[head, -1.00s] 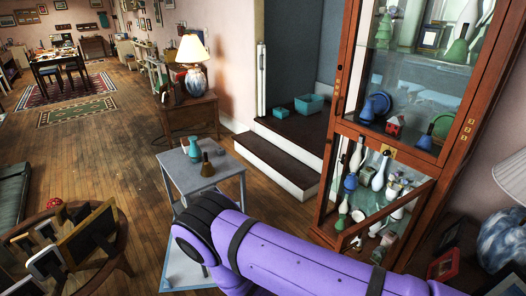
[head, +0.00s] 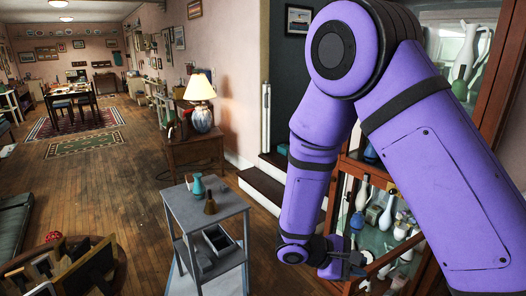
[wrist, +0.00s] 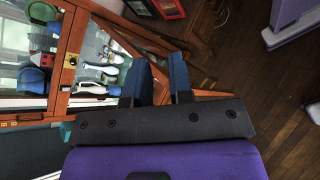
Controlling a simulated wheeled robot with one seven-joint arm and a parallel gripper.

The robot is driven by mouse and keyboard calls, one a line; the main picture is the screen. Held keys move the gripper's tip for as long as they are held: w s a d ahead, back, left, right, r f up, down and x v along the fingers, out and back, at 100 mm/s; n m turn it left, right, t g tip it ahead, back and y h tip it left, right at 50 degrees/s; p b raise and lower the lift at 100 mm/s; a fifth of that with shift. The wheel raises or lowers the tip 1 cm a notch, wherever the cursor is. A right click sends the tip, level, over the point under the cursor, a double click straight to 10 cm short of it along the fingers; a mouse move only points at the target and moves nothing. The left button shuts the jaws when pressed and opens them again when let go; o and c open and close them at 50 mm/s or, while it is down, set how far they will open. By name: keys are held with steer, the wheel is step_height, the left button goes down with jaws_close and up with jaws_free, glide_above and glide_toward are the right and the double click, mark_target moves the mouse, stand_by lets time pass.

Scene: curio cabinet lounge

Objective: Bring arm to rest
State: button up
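My purple arm is folded in front of the curio cabinet in the head view, its elbow raised high and its forearm hanging down. My gripper (head: 352,264) is at the lower end, near the open lower part of the cabinet (head: 496,70). In the wrist view my gripper (wrist: 161,84) shows two dark blue fingers standing apart with nothing between them. The cabinet's wooden frame (wrist: 68,48) is beyond the fingers, sideways in that view.
Vases (head: 386,212) stand on the cabinet's lower shelves. A lamp (head: 200,104) stands farther back.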

steer(key=s+d+r+m+g+y, duration=0.1)
steer(key=s+d+r+m+y, duration=0.25)
steer(key=r, duration=0.45)
steer(key=s+d+r+m+y, duration=0.2)
steer(key=r+m+y, duration=0.15)
steer(key=r, duration=0.55)
steer(key=s+d+r+m+t+y, duration=0.2)
steer(key=s+r+m+t+y, duration=0.2)
steer(key=s+r, duration=0.7)
step_height(320, 180, up, 2)
steer(key=t+y, duration=0.1)
steer(key=t, duration=0.1)
steer(key=shift+r+t+y, duration=0.15)
steer(key=shift+t+y, duration=0.15)
steer(key=shift+y, duration=0.1)
